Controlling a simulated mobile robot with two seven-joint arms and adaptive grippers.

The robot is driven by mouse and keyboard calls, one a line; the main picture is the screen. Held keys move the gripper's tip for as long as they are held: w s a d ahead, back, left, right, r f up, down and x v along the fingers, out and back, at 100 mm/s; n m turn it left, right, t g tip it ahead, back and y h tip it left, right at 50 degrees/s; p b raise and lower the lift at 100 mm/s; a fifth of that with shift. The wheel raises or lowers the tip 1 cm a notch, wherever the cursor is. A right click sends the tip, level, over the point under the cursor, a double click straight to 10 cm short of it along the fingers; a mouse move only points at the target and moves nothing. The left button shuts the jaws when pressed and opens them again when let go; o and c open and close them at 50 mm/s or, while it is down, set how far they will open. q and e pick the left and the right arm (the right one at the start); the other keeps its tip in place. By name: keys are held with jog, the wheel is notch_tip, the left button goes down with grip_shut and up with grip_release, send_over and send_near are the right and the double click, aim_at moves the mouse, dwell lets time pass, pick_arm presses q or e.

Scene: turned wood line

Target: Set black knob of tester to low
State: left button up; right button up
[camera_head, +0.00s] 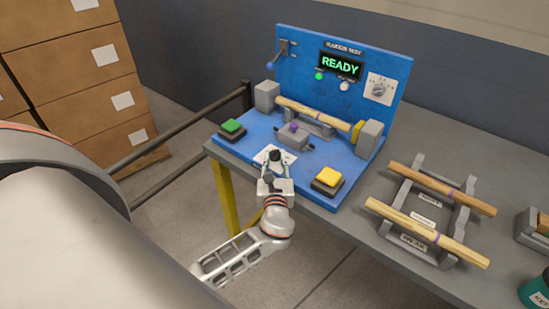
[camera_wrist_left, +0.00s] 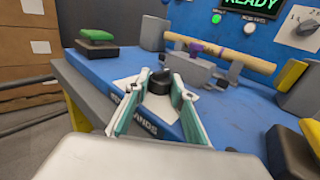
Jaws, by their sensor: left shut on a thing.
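The blue tester (camera_head: 322,124) stands on the grey bench, with a green READY screen (camera_head: 340,65) on its upright panel. The black knob (camera_wrist_left: 160,81) sits on a white plate (camera_wrist_left: 128,86) at the front of the tester base. My left gripper (camera_head: 275,160) reaches in over that plate. In the left wrist view its two green-padded fingers (camera_wrist_left: 160,92) are on either side of the black knob and shut on it. The fingers hide part of the plate, and I cannot read the knob's setting. My right gripper is not in view.
A green button (camera_head: 232,126) and a yellow button (camera_head: 329,176) flank the plate. A wooden rod (camera_head: 313,114) spans the tester. Two more rods lie on a grey rack (camera_head: 457,226) at right. Cardboard boxes (camera_head: 80,80) and a dark rail (camera_head: 180,128) stand at left.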

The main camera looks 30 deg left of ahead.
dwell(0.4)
pick_arm(q)
jog(key=o, duration=1.1)
jog(key=v, duration=1.2)
